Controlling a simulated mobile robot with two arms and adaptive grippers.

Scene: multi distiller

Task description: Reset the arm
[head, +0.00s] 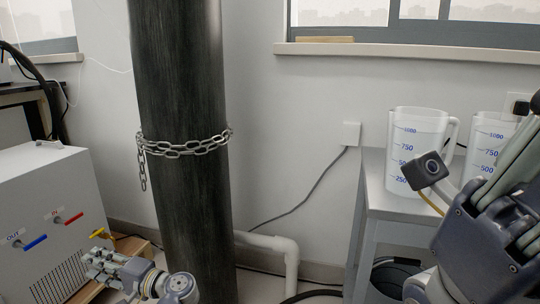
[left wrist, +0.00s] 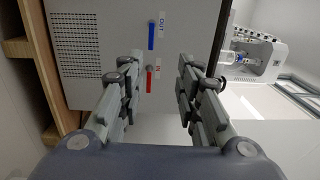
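My left gripper (head: 98,262) is low at the left in the head view, in front of the white-grey box (head: 40,215) with OUT and IN valves. In the left wrist view, the two fingers of my left gripper (left wrist: 157,95) are well apart with nothing between them. The box (left wrist: 95,20), its blue handle (left wrist: 151,37) and its red handle (left wrist: 149,80) show beyond the fingers, apart from them. My right arm is at the right edge of the head view, with part of its gripper (head: 510,165) cut off by the frame; its fingertips are not visible.
A dark column (head: 180,90) with a chain (head: 185,148) stands between my arms. Two measuring jugs (head: 408,140) stand on a grey stand (head: 385,205) close to my right arm. A white pipe (head: 268,242) runs low behind the column. A window sill (head: 420,52) is above.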

